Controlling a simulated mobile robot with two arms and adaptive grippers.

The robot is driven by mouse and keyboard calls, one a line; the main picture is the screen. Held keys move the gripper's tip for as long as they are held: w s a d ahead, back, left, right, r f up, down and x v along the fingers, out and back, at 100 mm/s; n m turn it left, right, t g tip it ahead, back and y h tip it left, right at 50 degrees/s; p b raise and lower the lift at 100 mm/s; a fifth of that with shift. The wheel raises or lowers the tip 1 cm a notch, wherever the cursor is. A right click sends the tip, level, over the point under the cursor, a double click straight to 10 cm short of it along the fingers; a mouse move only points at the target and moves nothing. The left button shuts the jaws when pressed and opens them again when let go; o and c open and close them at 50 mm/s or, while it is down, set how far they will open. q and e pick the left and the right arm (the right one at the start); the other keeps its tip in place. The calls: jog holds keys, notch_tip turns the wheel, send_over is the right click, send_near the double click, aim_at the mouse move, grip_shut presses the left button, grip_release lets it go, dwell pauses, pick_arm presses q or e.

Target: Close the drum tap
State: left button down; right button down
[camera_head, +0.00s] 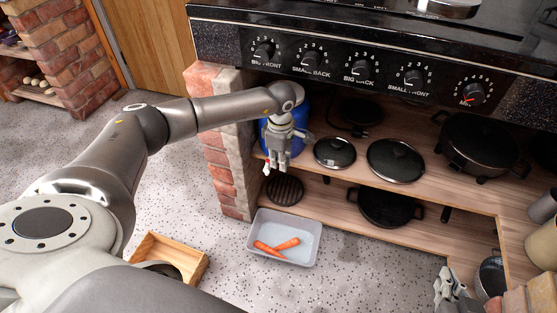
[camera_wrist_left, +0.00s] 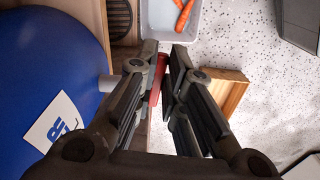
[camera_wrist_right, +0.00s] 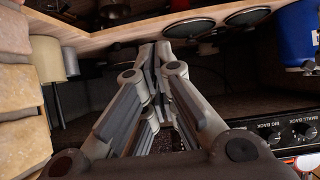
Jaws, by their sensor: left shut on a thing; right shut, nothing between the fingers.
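The blue drum (camera_head: 298,147) stands on the upper wooden shelf beside the brick pillar, largely hidden behind my left gripper in the head view. It fills the left side of the left wrist view (camera_wrist_left: 45,70), with a white label and a short pale spout. The red tap handle (camera_wrist_left: 157,80) is between the fingers of my left gripper (camera_wrist_left: 165,55), which is shut on it. In the head view my left gripper (camera_head: 277,166) points down in front of the drum. My right gripper (camera_head: 446,290) is shut and empty at the lower right, far from the drum.
A clear tub with carrots (camera_head: 257,231) stands on the floor below the drum. A wooden box (camera_head: 193,262) lies left of it. Black pans and lids (camera_head: 395,160) occupy the shelves. The stove front with knobs (camera_head: 361,68) overhangs above. Speckled floor is free around the tub.

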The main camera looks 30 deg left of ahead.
pick_arm(q)
jog(key=shift+w+a+n, duration=0.1)
jog(key=shift+w+n, duration=0.2)
jog(key=shift+n, duration=0.5)
jog(key=c, duration=1.5)
grip_release()
jog(key=shift+r, duration=0.1)
notch_tip(320, 180, up, 12)
jog(key=shift+f, duration=0.1)
